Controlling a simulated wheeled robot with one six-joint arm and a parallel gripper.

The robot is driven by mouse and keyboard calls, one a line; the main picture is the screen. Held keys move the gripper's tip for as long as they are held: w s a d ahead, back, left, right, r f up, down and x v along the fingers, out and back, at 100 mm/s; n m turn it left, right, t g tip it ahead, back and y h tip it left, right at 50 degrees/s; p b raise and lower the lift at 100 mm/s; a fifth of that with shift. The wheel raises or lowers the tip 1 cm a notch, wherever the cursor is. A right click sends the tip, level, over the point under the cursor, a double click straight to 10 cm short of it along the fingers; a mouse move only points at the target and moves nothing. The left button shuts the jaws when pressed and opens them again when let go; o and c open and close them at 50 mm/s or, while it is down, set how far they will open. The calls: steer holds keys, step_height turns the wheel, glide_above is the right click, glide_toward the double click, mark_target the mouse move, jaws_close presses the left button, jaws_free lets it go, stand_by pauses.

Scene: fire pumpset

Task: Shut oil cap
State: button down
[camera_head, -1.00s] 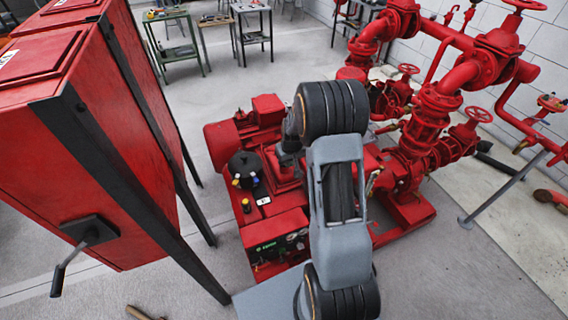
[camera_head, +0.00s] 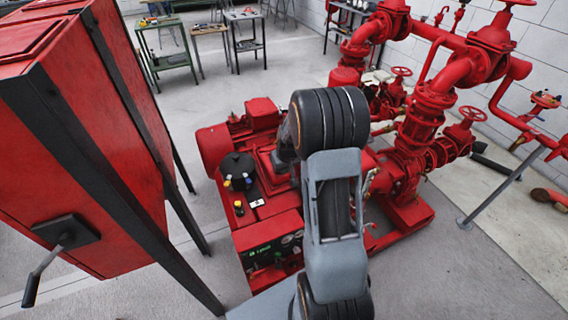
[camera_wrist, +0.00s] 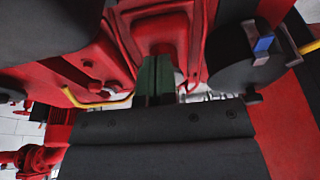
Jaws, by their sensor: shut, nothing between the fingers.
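The red pump engine (camera_head: 262,165) stands at the middle of the head view, partly hidden behind my arm. A black round tank (camera_head: 238,165) with small coloured fittings sits on its left side, and a yellow cap (camera_head: 239,208) is in front of the tank. I cannot tell for sure which part is the oil cap or whether it is open. In the wrist view my gripper (camera_wrist: 157,72) is shut and empty, pointing at a red raised block (camera_wrist: 162,30). A black round part (camera_wrist: 243,60) with a blue fitting (camera_wrist: 263,44) is to its right. Contact cannot be told.
A red cabinet (camera_head: 90,120) on black legs stands close on the left, with a crank handle. Red pipes and valves (camera_head: 430,110) rise on the right. Work tables (camera_head: 165,50) stand at the back. A yellow bent rod (camera_wrist: 98,98) lies left of my gripper.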

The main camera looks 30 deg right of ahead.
steer(key=s+p+v, duration=0.1)
steer(key=p+v, duration=0.1)
steer(key=v, duration=1.3)
steer(key=s+a+r, duration=0.2)
steer(key=s+a, duration=0.4)
steer(key=s, duration=0.1)
steer(key=s+a+r+t, duration=0.1)
steer(key=s+a+r, duration=0.1)
steer(key=s+a, duration=0.5)
steer(key=shift+s+a+r+n, duration=0.15)
steer(key=shift+a+r+n, duration=0.1)
steer(key=shift+r+n, duration=0.15)
